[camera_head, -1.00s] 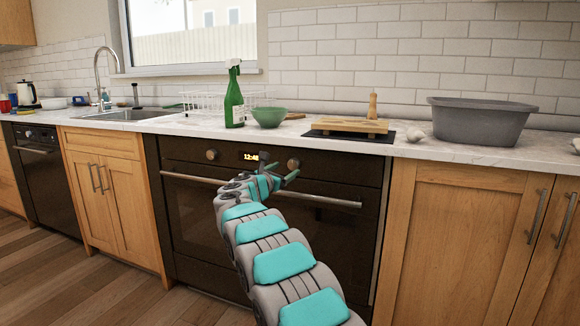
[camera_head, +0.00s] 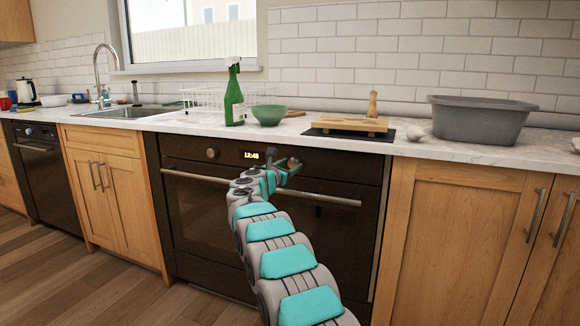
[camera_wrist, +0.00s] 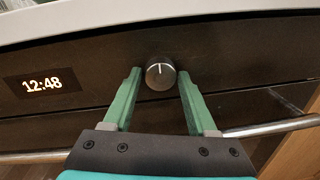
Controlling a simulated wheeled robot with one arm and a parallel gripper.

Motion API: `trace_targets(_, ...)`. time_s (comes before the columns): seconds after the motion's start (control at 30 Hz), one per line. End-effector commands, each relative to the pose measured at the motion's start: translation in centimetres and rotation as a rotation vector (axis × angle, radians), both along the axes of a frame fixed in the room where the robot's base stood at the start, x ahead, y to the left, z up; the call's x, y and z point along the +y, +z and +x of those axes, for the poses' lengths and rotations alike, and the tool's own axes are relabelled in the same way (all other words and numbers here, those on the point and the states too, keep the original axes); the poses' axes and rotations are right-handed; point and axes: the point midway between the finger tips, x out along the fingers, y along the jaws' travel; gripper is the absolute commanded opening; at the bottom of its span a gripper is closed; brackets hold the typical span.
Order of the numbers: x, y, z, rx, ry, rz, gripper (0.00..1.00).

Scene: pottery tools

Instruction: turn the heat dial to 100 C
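A round dark dial with a metallic rim and a pale pointer line (camera_wrist: 160,73) sits on the oven's black front panel, right of the lit clock. Its line points nearly straight up; no temperature marks are readable. My gripper (camera_wrist: 161,74) is open, with its two green fingers on either side of the dial and a visible gap on each side. In the head view my gripper (camera_head: 282,162) is at the oven's right dial and partly hides it. A second dial (camera_head: 212,154) is at the panel's left.
The oven's clock display (camera_wrist: 41,85) reads 12:48. The oven's handle bar (camera_head: 330,199) runs below the dials, close to my arm. The countertop (camera_head: 450,150) overhangs above, holding a green bowl (camera_head: 269,115), a spray bottle (camera_head: 234,98) and a grey tub (camera_head: 480,121).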

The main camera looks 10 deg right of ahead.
Motion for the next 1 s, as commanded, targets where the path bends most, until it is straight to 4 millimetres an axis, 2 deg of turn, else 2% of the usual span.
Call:
trace_targets(0.07,-0.01,0.01,-0.01,0.0,0.0,0.0,0.48)
trace_targets(0.5,0.0,0.01,-0.01,0.0,0.0,0.0,0.0)
trace_targets(0.77,-0.05,-0.02,-0.01,-0.01,-0.001,0.016,0.0)
trace_targets(1.0,-0.21,-0.17,-0.01,-0.063,-0.002,0.108,0.0)
